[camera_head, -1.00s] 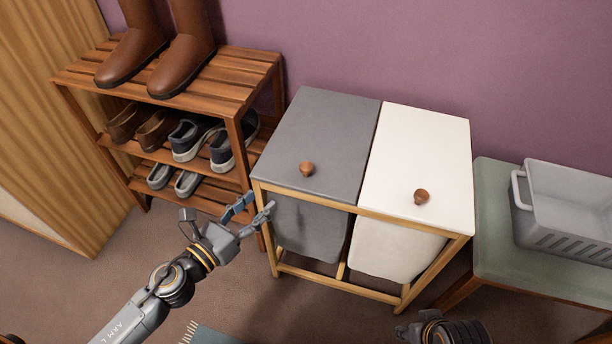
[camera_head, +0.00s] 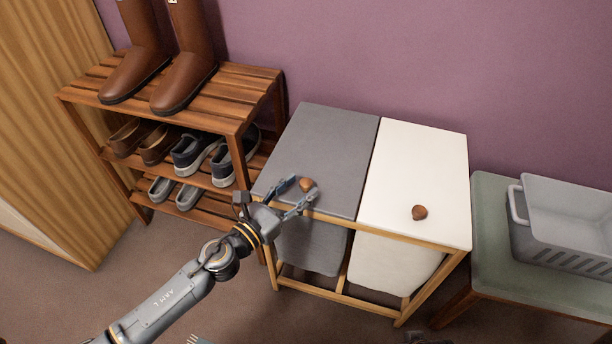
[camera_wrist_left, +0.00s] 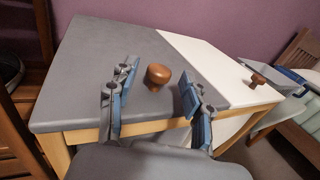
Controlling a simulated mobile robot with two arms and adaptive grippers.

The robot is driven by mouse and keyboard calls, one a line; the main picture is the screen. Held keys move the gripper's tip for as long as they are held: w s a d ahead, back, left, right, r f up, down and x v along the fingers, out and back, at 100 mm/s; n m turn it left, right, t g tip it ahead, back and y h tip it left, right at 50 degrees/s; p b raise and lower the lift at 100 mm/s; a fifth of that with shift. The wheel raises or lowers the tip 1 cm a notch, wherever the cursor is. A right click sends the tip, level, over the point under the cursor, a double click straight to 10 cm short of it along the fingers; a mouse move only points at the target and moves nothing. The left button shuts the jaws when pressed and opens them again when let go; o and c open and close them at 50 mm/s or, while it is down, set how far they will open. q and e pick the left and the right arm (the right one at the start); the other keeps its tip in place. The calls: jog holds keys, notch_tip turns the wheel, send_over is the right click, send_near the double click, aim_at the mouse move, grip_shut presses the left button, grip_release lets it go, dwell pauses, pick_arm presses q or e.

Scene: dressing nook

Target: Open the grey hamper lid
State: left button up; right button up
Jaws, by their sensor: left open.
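The grey hamper lid (camera_head: 325,146) lies flat and closed on the left half of a wooden-framed hamper. Its round wooden knob (camera_head: 306,185) sits near the front edge. My left gripper (camera_head: 302,190) is open at the front of the grey lid, with its fingers around the knob's sides in the head view. In the left wrist view, the knob (camera_wrist_left: 158,76) shows between and just beyond the two open fingertips (camera_wrist_left: 158,85). I cannot tell whether either finger touches it. My right gripper is not clearly in view; only a dark bit of that arm shows at the bottom edge.
The white lid (camera_head: 416,175) with its own knob (camera_head: 419,212) is closed beside the grey one. A wooden shoe rack (camera_head: 235,110) with boots and shoes stands left. A green-topped bench (camera_head: 490,255) with a grey basket (camera_head: 570,225) stands right. Floor in front is mostly clear.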

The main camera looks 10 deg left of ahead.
aim_at(302, 186)
pick_arm(q)
jog(key=shift+x, duration=1.6)
grip_shut()
